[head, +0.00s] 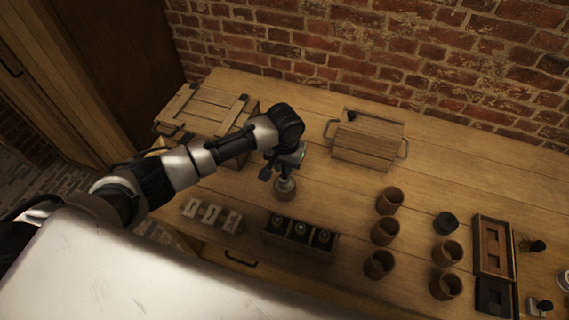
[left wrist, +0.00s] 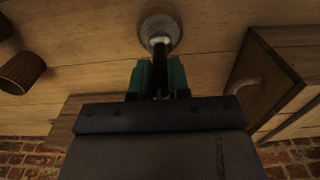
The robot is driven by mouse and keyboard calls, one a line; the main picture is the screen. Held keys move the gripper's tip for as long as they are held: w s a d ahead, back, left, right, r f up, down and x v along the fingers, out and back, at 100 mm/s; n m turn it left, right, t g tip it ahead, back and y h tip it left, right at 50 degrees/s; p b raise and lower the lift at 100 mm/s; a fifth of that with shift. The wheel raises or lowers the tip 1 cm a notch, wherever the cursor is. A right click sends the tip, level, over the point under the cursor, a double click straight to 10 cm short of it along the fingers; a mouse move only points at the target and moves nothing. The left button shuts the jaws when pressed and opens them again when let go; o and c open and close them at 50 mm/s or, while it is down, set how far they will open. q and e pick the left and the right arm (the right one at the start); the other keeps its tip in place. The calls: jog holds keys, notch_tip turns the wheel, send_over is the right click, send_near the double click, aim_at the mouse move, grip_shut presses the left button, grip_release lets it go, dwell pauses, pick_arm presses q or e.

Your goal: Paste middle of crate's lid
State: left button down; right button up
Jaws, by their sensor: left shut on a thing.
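My left gripper (head: 288,160) is shut on the dark handle of a brush-like tool (left wrist: 160,46) with a metal collar. A wooden crate with a plank lid and metal fittings (head: 208,104) stands left of the gripper, partly behind my arm. It shows at the right of the left wrist view (left wrist: 275,80). A smaller wooden crate with side handles (head: 368,140) stands to the right. My right gripper is not in view.
A brick wall (head: 400,50) is behind the table.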

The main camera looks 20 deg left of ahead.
pick_arm(q)
jog(key=shift+s+f, duration=0.15)
dwell(1.3)
jog(key=shift+p, duration=0.35)
notch_tip(320, 180, up, 7)
jog(key=p, duration=0.8)
dwell(0.4)
jog(key=shift+b, duration=0.6)
jog(key=s+a+r+b, duration=0.1)
jog(key=s+a+b, duration=0.1)
jog(key=s+b, duration=0.4)
jog(key=s+a+r+b, duration=0.2)
jog(key=s+b, duration=0.5)
jog(key=shift+s+r+b, duration=0.3)
jog(key=shift+s, duration=0.05)
